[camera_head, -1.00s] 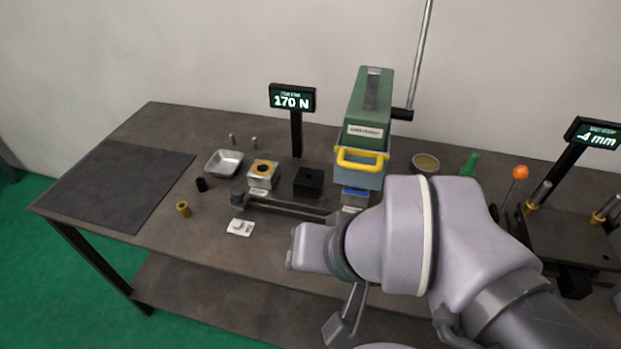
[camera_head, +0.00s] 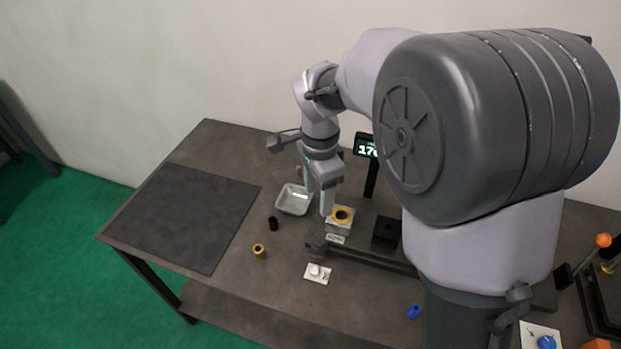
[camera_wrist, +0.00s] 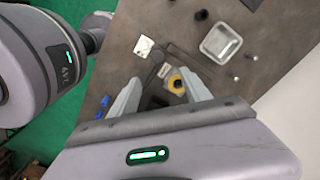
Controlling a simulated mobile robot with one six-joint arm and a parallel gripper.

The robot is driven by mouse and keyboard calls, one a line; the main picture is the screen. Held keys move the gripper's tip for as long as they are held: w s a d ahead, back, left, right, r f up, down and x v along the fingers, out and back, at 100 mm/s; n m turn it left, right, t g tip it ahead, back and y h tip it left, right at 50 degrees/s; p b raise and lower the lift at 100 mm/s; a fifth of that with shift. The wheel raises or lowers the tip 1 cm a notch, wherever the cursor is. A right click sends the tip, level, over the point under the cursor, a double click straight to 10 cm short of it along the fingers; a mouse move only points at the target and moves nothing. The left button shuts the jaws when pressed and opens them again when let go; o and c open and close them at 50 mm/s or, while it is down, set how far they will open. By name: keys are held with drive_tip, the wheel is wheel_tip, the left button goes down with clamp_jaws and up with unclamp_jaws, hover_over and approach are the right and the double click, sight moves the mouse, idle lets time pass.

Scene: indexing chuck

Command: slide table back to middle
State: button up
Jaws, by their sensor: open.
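The slide table carries a silver block with a yellow ring (camera_head: 341,216) and a black block (camera_head: 386,231), side by side. It sits by a long dark rail (camera_head: 370,260). My gripper (camera_head: 318,202) points down with its fingers apart, just left of the silver block in the head view. In the wrist view my open fingers (camera_wrist: 160,78) flank the view of the ringed block (camera_wrist: 177,84), with nothing held. I cannot tell whether a finger touches it. My arm hides the press and the right end of the rail in the head view.
A metal tray (camera_head: 294,199) lies close beside my gripper. A black bushing (camera_head: 273,224), a brass bushing (camera_head: 259,251) and a white knob plate (camera_head: 317,273) stand in front. A display post (camera_head: 371,180) rises behind the blocks. The dark mat (camera_head: 185,215) at left is clear.

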sight(319, 240)
drive_tip(key=f+b, duration=0.1)
drive_tip(key=f, duration=0.4)
drive_tip(key=f+b, duration=0.2)
drive_tip(key=f, duration=0.4)
drive_tip(key=f+b, duration=0.1)
drive_tip(key=f, duration=0.5)
drive_tip(key=shift+s+d+b, duration=0.2)
drive_tip(key=shift+s+b, duration=0.1)
drive_tip(key=shift+c, duration=0.3)
clamp_jaws()
